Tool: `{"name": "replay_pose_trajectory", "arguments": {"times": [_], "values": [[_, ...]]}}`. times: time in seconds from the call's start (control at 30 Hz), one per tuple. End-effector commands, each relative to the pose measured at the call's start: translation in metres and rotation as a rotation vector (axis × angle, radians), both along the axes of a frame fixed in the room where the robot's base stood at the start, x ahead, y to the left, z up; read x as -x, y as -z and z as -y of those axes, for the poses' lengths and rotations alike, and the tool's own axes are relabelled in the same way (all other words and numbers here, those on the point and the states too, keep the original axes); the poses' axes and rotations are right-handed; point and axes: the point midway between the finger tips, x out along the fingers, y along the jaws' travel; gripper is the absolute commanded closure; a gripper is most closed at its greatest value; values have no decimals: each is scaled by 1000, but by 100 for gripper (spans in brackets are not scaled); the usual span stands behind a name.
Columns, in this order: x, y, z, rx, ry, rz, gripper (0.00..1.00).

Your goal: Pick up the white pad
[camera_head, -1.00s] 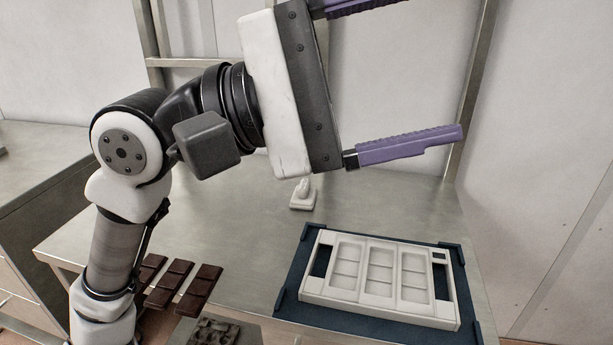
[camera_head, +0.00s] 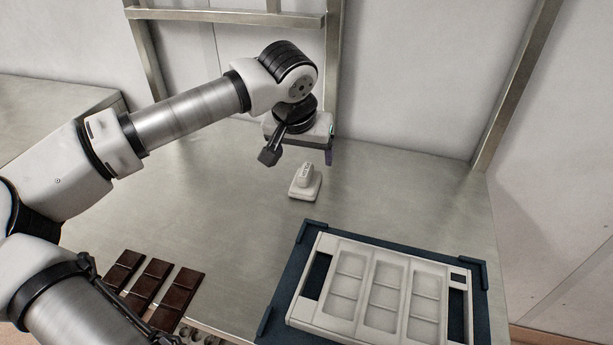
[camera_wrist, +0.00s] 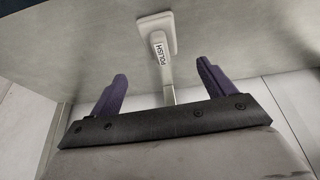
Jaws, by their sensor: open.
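The white pad (camera_head: 304,183) stands on the metal table behind the mould, with a square base and a raised handle. In the wrist view the pad (camera_wrist: 155,32) shows its square base and a handle lettered "POLISH", which points toward the gap between the fingers. My gripper (camera_wrist: 158,88) is open, its two purple fingers spread to either side of the handle's line and apart from it. In the head view my gripper (camera_head: 329,157) points down just behind the pad; its fingers are mostly hidden there by the wrist.
A white three-cavity mould (camera_head: 384,290) lies on a dark blue holder (camera_head: 283,300) at the front right. Several dark chocolate bars (camera_head: 147,284) lie at the front left. A metal frame post (camera_head: 515,85) stands at the back right. The table around the pad is clear.

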Motion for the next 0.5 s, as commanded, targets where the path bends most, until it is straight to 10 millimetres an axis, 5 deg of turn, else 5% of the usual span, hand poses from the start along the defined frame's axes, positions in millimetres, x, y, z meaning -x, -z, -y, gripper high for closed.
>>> {"name": "replay_pose_trajectory", "arguments": {"times": [0.5], "values": [[-20, 56, 4, 5, 1, -3, 18]]}}
